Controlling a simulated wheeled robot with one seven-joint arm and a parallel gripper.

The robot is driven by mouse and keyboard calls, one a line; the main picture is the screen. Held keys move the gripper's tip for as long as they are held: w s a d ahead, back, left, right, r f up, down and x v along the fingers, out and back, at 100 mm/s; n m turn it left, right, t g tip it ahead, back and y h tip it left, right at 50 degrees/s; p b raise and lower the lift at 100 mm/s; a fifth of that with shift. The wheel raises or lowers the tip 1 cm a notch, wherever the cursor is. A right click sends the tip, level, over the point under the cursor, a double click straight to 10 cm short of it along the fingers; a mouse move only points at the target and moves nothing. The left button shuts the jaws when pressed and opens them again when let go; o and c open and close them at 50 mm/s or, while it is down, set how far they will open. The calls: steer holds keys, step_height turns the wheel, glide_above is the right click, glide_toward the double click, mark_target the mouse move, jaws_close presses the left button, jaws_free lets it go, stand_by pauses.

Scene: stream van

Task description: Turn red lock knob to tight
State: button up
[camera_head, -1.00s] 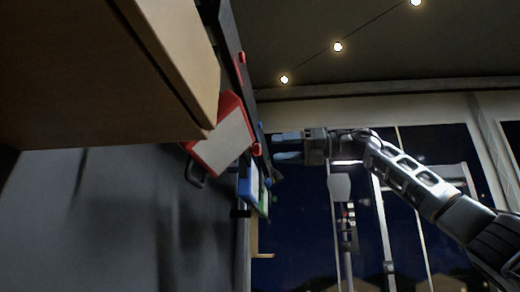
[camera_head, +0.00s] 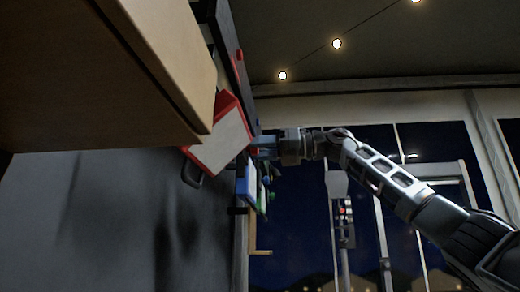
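A red-edged box with a pale face (camera_head: 222,142) hangs tilted on the wall at left centre. A small red knob (camera_head: 240,57) shows higher up on the dark panel edge. My gripper (camera_head: 262,146) reaches in from the right, its fingertips at the panel edge just right of the red-edged box. A second small red knob stood at that spot a moment ago; my fingers and the box's edge now cover it. I cannot tell whether the fingers touch the knob or how far apart they are.
A wooden cabinet (camera_head: 105,80) overhangs at the upper left. Blue (camera_head: 247,184) and green (camera_head: 262,200) items hang below my gripper. A post with a small red-button box (camera_head: 344,215) stands at the right, before the dark windows.

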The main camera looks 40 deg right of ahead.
steer(key=c, duration=0.6)
steer(key=shift+m, duration=0.3)
steer(key=m+p, duration=0.3)
steer(key=m, duration=0.8)
steer(key=shift+d+m, duration=0.1)
steer(key=shift+m, duration=0.3)
steer(key=m, duration=0.6)
steer(key=shift+p, duration=0.4)
